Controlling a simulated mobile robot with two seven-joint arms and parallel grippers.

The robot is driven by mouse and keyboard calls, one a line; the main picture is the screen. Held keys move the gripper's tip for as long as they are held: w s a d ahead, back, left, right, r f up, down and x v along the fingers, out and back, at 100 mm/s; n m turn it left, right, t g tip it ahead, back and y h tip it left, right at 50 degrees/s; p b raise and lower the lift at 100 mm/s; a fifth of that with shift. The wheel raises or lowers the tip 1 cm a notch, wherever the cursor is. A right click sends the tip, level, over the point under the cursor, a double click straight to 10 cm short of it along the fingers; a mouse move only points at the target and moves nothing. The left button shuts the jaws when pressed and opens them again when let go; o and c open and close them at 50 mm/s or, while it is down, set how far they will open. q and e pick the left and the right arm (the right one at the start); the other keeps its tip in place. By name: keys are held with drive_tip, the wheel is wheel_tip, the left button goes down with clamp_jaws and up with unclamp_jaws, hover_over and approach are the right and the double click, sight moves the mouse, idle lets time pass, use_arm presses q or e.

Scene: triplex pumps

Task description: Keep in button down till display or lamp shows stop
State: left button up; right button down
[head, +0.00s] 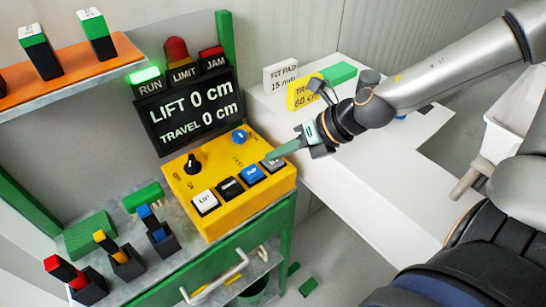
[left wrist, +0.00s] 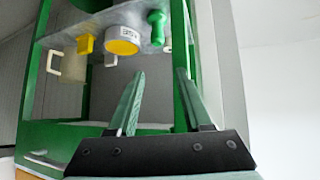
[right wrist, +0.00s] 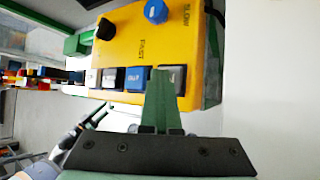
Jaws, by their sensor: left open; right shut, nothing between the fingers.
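A yellow control box (head: 240,208) carries a row of buttons: a white UP button (head: 205,202), a black button (head: 229,187), a blue button (head: 252,173) and a dark end button (head: 272,166). The smaller labels are hard to read. My right gripper (head: 274,156) is shut and empty, its tips at the dark end button; whether they press it I cannot tell. In the right wrist view the tips cover part of that button (right wrist: 178,74), beside the blue one. The display (head: 188,110) reads LIFT 0 cm, TRAVEL 0 cm. The RUN lamp (head: 144,76) glows green. My left gripper (left wrist: 160,72) is open and empty.
LIMIT (head: 184,74) and JAM (head: 213,62) lamps look unlit. A black knob (head: 193,164) and a blue knob (head: 239,136) rise from the box. Coloured switches (head: 121,254) stand left of it. A white surface (head: 350,165) lies right. The left wrist view shows a cluttered shelf (left wrist: 75,43).

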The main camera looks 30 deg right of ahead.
sight(278, 164)
drive_tip(key=shift+r, duration=0.1)
idle(0.6)
drive_tip(key=shift+r+p, duration=0.75)
drive_tip(key=shift+r, duration=0.05)
wheel_tip(278, 164, up, 5)
drive_tip(key=p, duration=0.4)
drive_tip(key=shift+r, duration=0.1)
idle(0.3)
